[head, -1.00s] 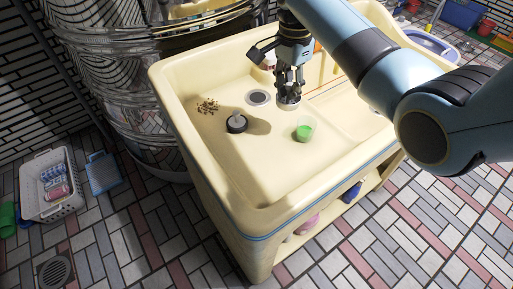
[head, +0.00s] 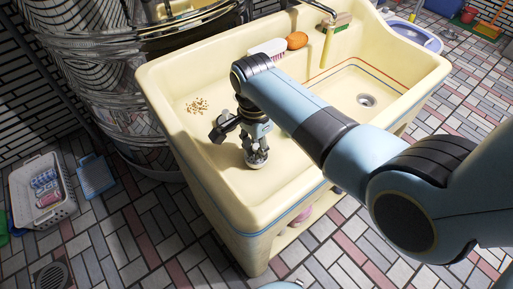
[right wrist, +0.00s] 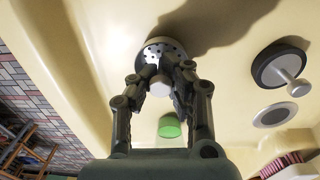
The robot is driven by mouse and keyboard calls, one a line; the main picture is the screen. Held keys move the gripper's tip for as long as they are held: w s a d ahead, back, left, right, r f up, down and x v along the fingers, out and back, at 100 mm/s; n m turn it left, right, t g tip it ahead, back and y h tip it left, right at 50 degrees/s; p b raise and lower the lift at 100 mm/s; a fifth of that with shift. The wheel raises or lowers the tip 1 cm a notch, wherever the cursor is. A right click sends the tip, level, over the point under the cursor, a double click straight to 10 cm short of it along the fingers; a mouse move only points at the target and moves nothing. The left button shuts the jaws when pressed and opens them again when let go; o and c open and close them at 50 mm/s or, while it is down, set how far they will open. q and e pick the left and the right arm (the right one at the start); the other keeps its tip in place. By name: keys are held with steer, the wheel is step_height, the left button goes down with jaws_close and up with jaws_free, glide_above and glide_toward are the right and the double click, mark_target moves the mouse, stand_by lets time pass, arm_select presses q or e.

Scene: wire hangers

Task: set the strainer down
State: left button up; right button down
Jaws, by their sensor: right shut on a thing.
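My right gripper (head: 254,143) is shut on the strainer (head: 256,162) and holds it in the near left part of the cream sink (head: 228,195). In the right wrist view the strainer (right wrist: 160,46) is a round metal disc with dark holes and a pale knob. The gripper fingers (right wrist: 160,82) close around that knob. The strainer is close to the basin floor and throws a shadow; I cannot tell whether it touches. My left gripper is not in view.
Brown crumbs (head: 197,105) lie at the far left.

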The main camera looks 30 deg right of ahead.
mark_target(255, 145)
steer(key=shift+f, duration=0.2)
steer(key=shift+f, duration=0.15)
steer(key=c, duration=1.3)
jaws_free()
steer(key=shift+c, duration=0.2)
steer(key=shift+r, duration=0.5)
step_height(255, 145, up, 11)
steer(key=p, duration=0.1)
steer(key=shift+w+r, duration=0.2)
